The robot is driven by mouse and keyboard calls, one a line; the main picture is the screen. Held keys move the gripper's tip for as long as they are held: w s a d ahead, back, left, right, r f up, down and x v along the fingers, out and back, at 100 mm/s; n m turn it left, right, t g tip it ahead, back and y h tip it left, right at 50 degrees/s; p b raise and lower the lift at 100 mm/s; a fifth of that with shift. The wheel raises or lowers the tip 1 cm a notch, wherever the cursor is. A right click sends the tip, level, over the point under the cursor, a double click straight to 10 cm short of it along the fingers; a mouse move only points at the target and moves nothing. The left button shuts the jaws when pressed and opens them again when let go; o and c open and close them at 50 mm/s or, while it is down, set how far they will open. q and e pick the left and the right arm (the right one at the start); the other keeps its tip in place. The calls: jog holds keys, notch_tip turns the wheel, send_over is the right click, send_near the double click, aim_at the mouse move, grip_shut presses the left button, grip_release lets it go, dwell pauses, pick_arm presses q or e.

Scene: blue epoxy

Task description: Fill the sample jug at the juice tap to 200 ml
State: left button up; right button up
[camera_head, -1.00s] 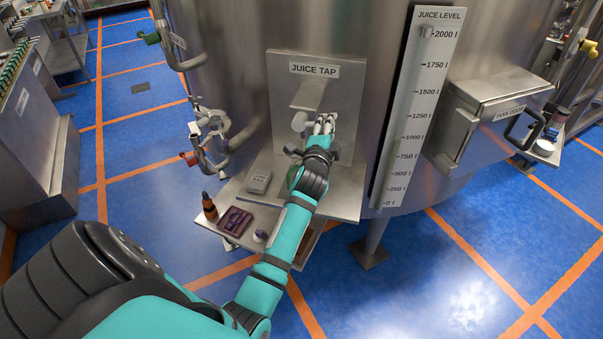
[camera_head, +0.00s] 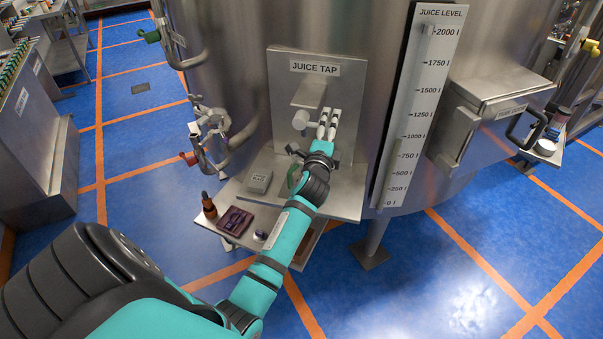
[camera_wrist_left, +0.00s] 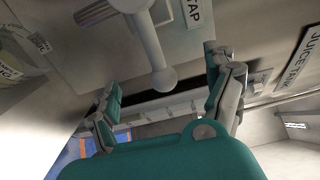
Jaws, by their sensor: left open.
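The juice tap (camera_head: 309,93) juts from a steel plate on the tank, under its label. A pale round-ended part (camera_head: 300,120) shows below it. My left gripper (camera_head: 328,122) is open, just right of that part, with its fingers pointing up. In the left wrist view a pale rod with a round end (camera_wrist_left: 163,78) reaches between my open fingers, and I see no grip on it. A green thing (camera_head: 293,176) stands on the shelf, partly hidden by my wrist; I cannot tell whether it is the sample jug. My right gripper is out of view.
The steel shelf (camera_head: 340,201) under the tap holds a grey labelled block (camera_head: 259,181). A lower ledge holds a brown bottle (camera_head: 209,206) and a dark red tray (camera_head: 235,221). The level gauge (camera_head: 417,105) and tank door box (camera_head: 490,118) are to the right.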

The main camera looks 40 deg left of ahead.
pick_arm(q)
jog(key=shift+s, duration=0.1)
jog(key=p+v, duration=0.1)
jog(key=v, duration=0.5)
jog(key=shift+s+d+p, duration=0.2)
jog(key=shift+s+p, duration=0.15)
jog(key=v, duration=0.7)
jog(key=shift+s, duration=0.25)
jog(key=shift+d, duration=0.2)
